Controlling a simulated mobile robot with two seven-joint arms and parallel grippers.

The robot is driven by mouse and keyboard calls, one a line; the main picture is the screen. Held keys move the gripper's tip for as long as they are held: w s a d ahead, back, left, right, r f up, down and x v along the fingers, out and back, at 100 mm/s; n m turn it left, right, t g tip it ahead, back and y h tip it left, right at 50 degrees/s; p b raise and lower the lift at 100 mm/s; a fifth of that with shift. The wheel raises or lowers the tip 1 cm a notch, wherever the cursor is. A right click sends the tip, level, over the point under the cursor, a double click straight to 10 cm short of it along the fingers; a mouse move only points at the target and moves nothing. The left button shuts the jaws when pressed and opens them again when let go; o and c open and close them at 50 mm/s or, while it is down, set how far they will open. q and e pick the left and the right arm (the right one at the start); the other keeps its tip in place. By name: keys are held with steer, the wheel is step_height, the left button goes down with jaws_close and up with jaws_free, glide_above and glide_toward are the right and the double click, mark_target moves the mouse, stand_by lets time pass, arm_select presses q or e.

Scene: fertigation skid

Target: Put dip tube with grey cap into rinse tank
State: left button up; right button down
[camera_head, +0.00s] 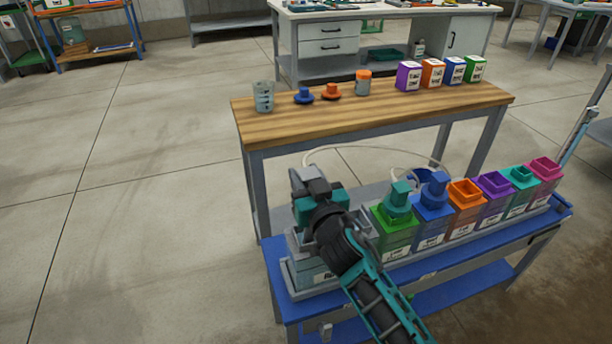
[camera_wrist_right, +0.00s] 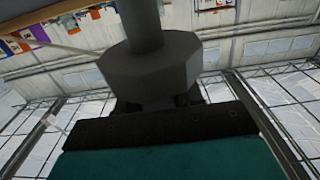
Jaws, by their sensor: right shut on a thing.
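My right gripper (camera_head: 308,182) is above the left end of the blue bench, shut on the grey cap of the dip tube. The grey cap (camera_wrist_right: 150,75) fills the upper middle of the right wrist view, with a grey stem on it. In the head view the gripper and arm hide most of the dip tube, and I cannot tell how far its lower end reaches. The rinse tank (camera_head: 311,276), pale grey with a white label, stands below the gripper at the left end of the row. Its opening is mostly hidden by my arm. My left gripper is not in view.
To the right stand a green tank (camera_head: 391,238) and a blue tank (camera_head: 434,222) with caps on, then orange, purple, teal and pink tanks. A pale hose (camera_head: 345,148) arcs behind. A wooden table (camera_head: 350,113) behind holds a beaker, caps and small coloured boxes.

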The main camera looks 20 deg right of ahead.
step_height(320, 180, down, 2)
steer(key=shift+f+b, duration=0.15)
steer(key=shift+b, duration=0.6)
steer(key=shift+f+b, duration=0.75)
steer(key=shift+f, duration=0.1)
arm_select(q)
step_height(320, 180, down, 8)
steer(key=b, duration=0.5)
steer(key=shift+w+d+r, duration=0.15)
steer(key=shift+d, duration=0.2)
arm_select(e)
step_height(320, 180, down, 6)
steer(key=shift+r, duration=0.1)
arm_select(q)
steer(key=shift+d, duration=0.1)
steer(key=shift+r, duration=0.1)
arm_select(e)
steer(key=c, duration=0.6)
jaws_free()
steer(key=shift+c, duration=0.2)
steer(key=shift+s, duration=0.15)
